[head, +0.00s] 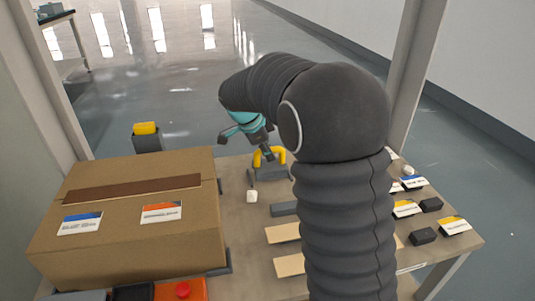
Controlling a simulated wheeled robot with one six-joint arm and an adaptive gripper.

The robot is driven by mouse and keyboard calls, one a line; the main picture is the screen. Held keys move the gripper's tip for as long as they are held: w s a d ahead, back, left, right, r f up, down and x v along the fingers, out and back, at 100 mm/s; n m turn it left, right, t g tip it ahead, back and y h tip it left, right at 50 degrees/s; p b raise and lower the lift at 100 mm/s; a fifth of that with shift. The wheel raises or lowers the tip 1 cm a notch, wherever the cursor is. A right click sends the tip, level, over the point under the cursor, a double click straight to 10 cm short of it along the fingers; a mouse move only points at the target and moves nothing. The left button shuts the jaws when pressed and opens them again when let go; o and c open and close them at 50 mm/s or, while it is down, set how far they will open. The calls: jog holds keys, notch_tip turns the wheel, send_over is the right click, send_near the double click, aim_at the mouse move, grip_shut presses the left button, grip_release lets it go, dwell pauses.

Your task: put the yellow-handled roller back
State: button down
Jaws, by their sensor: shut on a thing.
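My gripper (266,156) is below the teal wrist section of my dark arm, near the back edge of the table. It is shut on the yellow-handled roller (280,153), whose bent yellow part shows around the fingertips. The roller is right above a grey stand (269,174). I cannot tell whether it touches the stand. The roller's lower part is hard to make out, and my arm hides the area to the right.
A large cardboard box (130,205) fills the table's left side. A small white piece (252,197) lies in front of the stand. Dark blocks (423,236) and labelled cards (453,226) are at right. A yellow-topped dark holder (146,136) stands behind the box.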

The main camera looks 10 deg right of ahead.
jog(key=shift+f, duration=0.35)
jog(key=shift+f+b, duration=0.35)
jog(key=shift+b, duration=0.05)
jog(key=shift+f, duration=0.1)
jog(key=shift+s+f+b, duration=0.1)
jog(key=shift+f+b, duration=0.2)
jog(key=shift+b, duration=0.05)
jog(key=c, duration=1.1)
grip_release()
jog(key=shift+f, duration=0.15)
jog(key=shift+r, duration=0.3)
